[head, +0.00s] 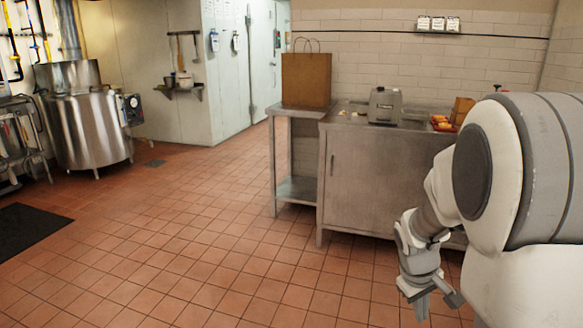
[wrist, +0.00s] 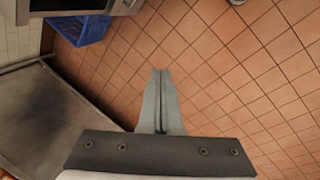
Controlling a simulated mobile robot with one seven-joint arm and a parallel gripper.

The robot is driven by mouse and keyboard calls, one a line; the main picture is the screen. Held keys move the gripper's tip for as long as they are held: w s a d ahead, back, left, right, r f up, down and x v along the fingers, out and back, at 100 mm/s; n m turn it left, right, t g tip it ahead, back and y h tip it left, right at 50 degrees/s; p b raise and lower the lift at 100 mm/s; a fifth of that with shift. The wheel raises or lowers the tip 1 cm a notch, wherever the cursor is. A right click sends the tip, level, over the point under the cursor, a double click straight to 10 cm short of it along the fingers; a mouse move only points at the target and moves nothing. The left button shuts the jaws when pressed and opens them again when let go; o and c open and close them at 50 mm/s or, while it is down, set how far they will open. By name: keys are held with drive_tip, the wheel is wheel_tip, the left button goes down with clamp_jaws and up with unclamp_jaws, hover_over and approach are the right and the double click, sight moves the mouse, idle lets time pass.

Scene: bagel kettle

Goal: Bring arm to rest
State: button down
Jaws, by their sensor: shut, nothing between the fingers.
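My gripper (head: 434,302) hangs low at the right of the head view, in front of the steel counter and pointing down toward the floor. In the wrist view my gripper (wrist: 160,72) has its two fingers pressed together with nothing between them. My arm is folded at the right edge of the head view and hides part of the counter.
A steel counter (head: 350,185) bears a toaster-like machine (head: 385,106). A paper bag (head: 306,80) stands on a side table (head: 295,188). A large kettle (head: 92,130) is at left. A blue crate (wrist: 88,30) shows in the wrist view.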

drive_tip(key=s+a+r+m+t+y, duration=0.2)
drive_tip(key=s+a+r, duration=0.5)
drive_tip(key=s+r, duration=0.15)
drive_tip(key=s+a+r+m+t+y, duration=0.1)
drive_tip(key=s+a+r+t, duration=0.2)
drive_tip(key=s+a+r, duration=0.45)
wheel_tip(320, 180, up, 21)
drive_tip(key=s+d+p, duration=0.1)
drive_tip(key=p, duration=1.9)
drive_tip(key=shift+s+d+g+p, duration=0.15)
drive_tip(key=shift+s+g+p, duration=0.15)
drive_tip(key=shift+p, duration=0.1)
